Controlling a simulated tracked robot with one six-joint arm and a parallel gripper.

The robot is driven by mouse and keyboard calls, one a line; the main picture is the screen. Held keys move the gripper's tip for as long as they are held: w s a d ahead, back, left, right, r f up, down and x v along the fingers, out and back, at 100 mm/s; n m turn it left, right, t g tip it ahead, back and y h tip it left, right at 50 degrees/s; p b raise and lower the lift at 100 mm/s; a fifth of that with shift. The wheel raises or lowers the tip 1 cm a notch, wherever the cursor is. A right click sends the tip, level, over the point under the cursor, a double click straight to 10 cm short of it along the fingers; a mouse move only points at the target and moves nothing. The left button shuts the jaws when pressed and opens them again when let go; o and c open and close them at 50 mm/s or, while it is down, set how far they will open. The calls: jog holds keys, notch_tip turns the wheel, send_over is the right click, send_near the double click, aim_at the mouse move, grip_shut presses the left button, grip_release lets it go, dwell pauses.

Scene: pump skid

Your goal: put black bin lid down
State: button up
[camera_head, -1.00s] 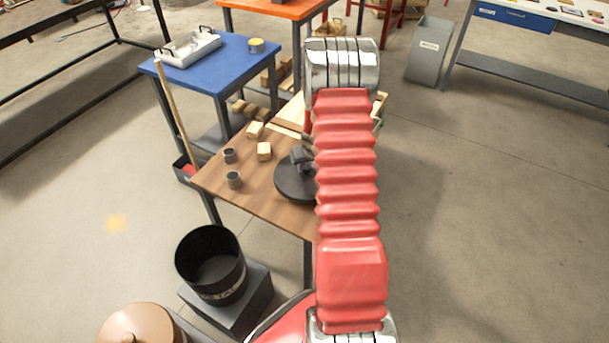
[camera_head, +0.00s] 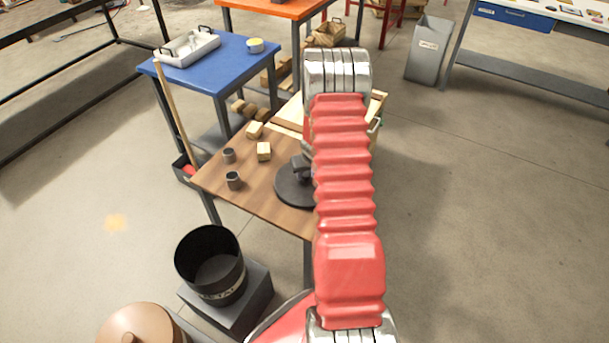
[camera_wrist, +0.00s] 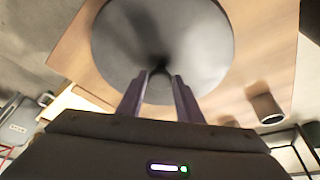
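The black bin lid (camera_head: 290,188) is a round dark disc with a knob in its middle. In the head view it is at the wooden table's right part, partly hidden by my arm. In the wrist view the lid (camera_wrist: 215,45) fills the top middle, seen from above. My gripper (camera_wrist: 162,75) has its two fingers on either side of the knob and looks shut on it. In the head view my gripper (camera_head: 301,168) is partly hidden by my arm. Whether the lid touches the tabletop is hard to tell.
The wooden table (camera_head: 255,190) bears two dark cups (camera_head: 233,181) and small wooden blocks (camera_head: 264,152) left of the lid. A black bin (camera_head: 212,268) labelled METAL stands open on a grey stand, front left. A blue table (camera_head: 230,70) is behind.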

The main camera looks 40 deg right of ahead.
jog(key=o, duration=0.3)
jog(key=shift+r, duration=0.15)
jog(key=shift+v, duration=5.95)
